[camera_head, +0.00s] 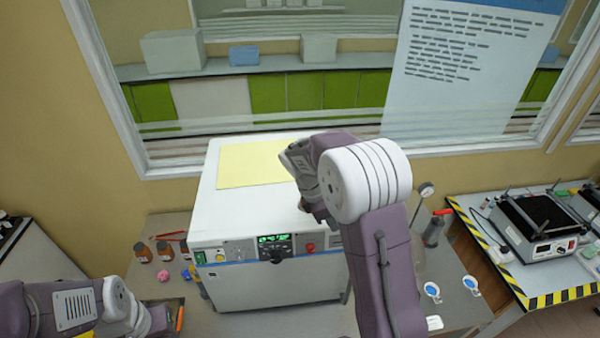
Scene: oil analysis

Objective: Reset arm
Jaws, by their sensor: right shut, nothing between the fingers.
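My right arm rises from the bottom of the view, in front of the white analyser (225,225). Its right gripper (290,158) is raised over the analyser's top, seems empty and is shut; the wrist partly hides the fingers. My left arm reaches in at the lower left. Its left gripper (158,320) is low over the table's left part, near a dark tray (172,303). Its fingers are too hard to make out to tell whether they are open or shut.
Several brown bottles (143,252) stand left of the analyser. A gauge device (433,230) and two blue-and-white round items (432,291) are to the right. A black-topped device (535,225) sits on a stripe-edged table (545,301). A window closes off the back.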

